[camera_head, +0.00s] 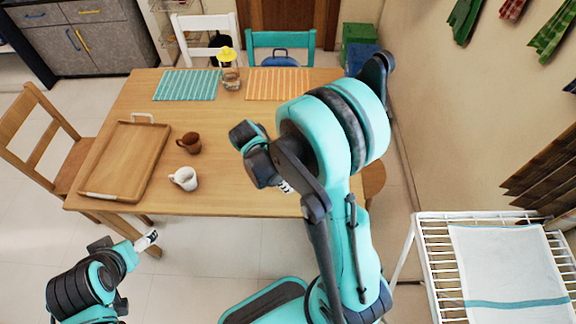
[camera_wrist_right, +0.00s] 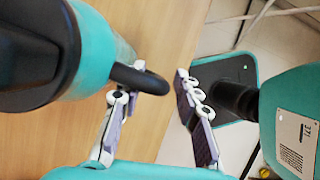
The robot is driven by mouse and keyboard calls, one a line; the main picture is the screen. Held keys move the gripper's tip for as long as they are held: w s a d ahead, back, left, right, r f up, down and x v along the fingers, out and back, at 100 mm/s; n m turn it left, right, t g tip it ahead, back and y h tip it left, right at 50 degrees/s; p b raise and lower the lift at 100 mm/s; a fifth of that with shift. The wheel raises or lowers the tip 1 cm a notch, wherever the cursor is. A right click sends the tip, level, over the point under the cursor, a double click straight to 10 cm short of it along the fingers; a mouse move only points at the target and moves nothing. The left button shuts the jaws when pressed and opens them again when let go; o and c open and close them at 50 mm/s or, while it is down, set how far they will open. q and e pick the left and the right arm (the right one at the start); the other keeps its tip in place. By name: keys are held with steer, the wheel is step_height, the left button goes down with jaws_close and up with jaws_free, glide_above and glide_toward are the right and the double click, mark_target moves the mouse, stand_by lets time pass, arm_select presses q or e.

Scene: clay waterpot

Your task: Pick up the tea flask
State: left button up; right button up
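The tea flask (camera_wrist_right: 88,75) shows large at the upper left of the right wrist view, with a teal body, a dark lid part and a black loop handle (camera_wrist_right: 140,78). It stands close beside my right gripper (camera_wrist_right: 154,88), whose two fingers are apart; the end of the loop lies between them, and I cannot tell whether they touch it. In the head view I cannot make out the flask; my right arm covers that part of the table. A white fingertip of the right gripper (camera_head: 285,187) shows there. My left gripper (camera_head: 148,240) hangs below the table's front left edge.
A white rack (camera_head: 432,262) stands at the right.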

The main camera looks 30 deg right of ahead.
jaws_close()
steer(key=shift+r, duration=0.5)
steer(key=r, duration=0.1)
steer(key=r+p, duration=0.2)
steer(key=r, duration=0.1)
steer(key=shift+s, duration=0.3)
steer(key=s+d+r+p, duration=0.1)
steer(key=s+r+p, duration=0.2)
steer(key=s+r, duration=0.3)
steer(key=s, duration=0.5)
steer(key=shift+d+p, duration=0.35)
steer(key=shift+p, duration=0.05)
